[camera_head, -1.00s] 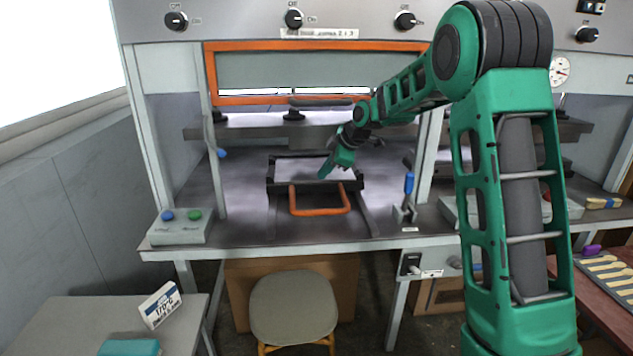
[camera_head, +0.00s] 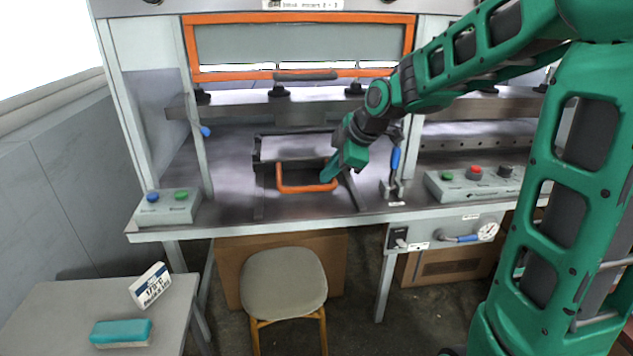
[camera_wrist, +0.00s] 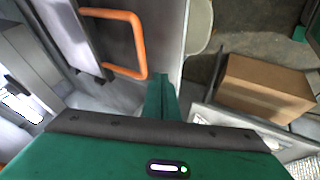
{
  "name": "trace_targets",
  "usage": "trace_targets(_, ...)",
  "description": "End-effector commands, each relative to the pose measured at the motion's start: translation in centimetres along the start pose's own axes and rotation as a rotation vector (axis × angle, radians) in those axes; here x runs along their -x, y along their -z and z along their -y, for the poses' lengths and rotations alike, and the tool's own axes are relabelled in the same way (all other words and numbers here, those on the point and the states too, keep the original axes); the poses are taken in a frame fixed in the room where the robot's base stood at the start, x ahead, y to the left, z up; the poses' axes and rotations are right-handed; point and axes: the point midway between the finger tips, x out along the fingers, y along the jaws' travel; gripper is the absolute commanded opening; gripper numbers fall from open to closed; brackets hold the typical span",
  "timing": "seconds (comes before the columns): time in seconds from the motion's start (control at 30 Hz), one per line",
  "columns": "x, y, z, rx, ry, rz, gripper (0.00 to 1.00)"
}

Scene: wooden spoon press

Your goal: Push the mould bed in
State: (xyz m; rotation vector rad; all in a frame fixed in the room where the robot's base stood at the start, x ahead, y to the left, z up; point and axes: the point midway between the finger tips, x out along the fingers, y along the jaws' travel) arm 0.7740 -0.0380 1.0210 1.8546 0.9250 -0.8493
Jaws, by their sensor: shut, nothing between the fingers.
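The mould bed (camera_head: 298,147) is a flat pale plate in a dark frame. It lies on rails on the metal bench top, below the press plate, in the left bay. Its orange loop handle (camera_head: 307,191) points toward the bench's front edge. My gripper (camera_head: 328,173) is shut and empty, tilted down at the handle's right side. Whether it touches the handle cannot be told. In the wrist view the shut fingers (camera_wrist: 160,92) are just beyond the handle's corner, and the handle (camera_wrist: 141,40) and the bed's edge (camera_wrist: 72,35) lie to the left.
An orange-framed guard (camera_head: 300,75) hangs above the bay. A control box (camera_head: 168,207) stands at left and a blue-handled lever (camera_head: 395,165) close right of my gripper. A stool (camera_head: 284,278) stands in front, and a side table (camera_head: 60,310) is at lower left.

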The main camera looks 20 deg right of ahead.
Motion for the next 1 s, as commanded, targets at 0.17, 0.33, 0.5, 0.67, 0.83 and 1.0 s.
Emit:
trace_targets(0.17,-2.5,0.0,0.1,0.0,0.006,-0.001,0.0)
trace_targets(0.33,-5.7,0.0,0.1,-0.001,0.006,-0.001,0.0)
trace_targets(0.5,-8.8,0.0,0.1,-0.001,0.005,-0.001,0.0)
trace_targets(0.67,-10.6,-0.2,-1.3,-0.002,0.0,0.0,0.0)
trace_targets(0.83,-11.5,-0.4,-2.7,-0.002,0.001,0.0,0.0)
trace_targets(1.0,-11.9,-0.4,-3.3,-0.001,0.0,0.0,0.0)
